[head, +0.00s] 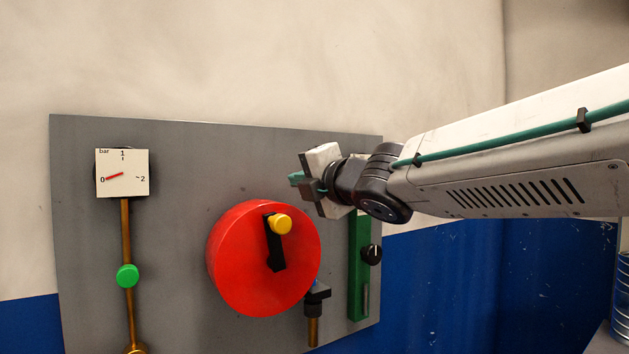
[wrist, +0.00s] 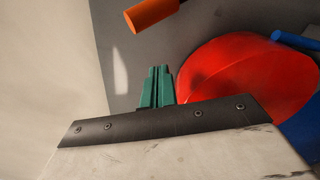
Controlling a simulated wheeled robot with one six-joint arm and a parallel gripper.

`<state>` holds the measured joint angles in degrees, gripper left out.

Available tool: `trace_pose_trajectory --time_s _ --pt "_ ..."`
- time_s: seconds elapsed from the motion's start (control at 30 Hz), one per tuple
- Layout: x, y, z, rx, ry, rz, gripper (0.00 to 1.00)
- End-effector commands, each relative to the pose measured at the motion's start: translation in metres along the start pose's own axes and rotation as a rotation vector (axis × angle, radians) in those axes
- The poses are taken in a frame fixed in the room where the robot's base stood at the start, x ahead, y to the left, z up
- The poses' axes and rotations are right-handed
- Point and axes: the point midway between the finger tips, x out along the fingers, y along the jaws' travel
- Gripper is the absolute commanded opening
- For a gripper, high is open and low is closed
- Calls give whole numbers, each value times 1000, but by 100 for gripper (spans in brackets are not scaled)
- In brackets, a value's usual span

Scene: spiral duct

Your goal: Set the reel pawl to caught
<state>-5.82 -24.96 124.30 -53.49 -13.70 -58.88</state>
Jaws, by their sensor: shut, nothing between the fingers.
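A red reel drum (head: 225,265) is mounted on the grey panel, with a black crank arm (head: 275,252) and a yellow knob (head: 281,224) on its face. The drum also shows at the right in the wrist view (wrist: 240,80). A dark block with a brass stem (head: 313,330) sits at the drum's lower right; I cannot tell whether it is the pawl. My gripper (head: 296,178) is above the drum's upper right, apart from the knob. Its green fingers (wrist: 157,87) are together and empty in the wrist view.
A green upright bar (head: 358,275) with a black knob (head: 372,254) is right of the drum. A gauge (head: 122,173) reads near 0 above a brass pipe with a green knob (head: 127,276). In the wrist view an orange cylinder (wrist: 152,14) and a blue rod (wrist: 296,41) stick out.

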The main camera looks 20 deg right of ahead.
Motion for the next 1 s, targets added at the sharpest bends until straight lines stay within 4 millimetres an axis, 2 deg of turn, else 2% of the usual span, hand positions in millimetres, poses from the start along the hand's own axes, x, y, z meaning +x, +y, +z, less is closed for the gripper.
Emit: trace_pose_trajectory --time_s 0.17,0.6,1.0 --pt "26 -1 0 2 1 -2 0" --pt "12 1 33 -1 -3 2 0" --pt "9 0 38 1 0 1 0"
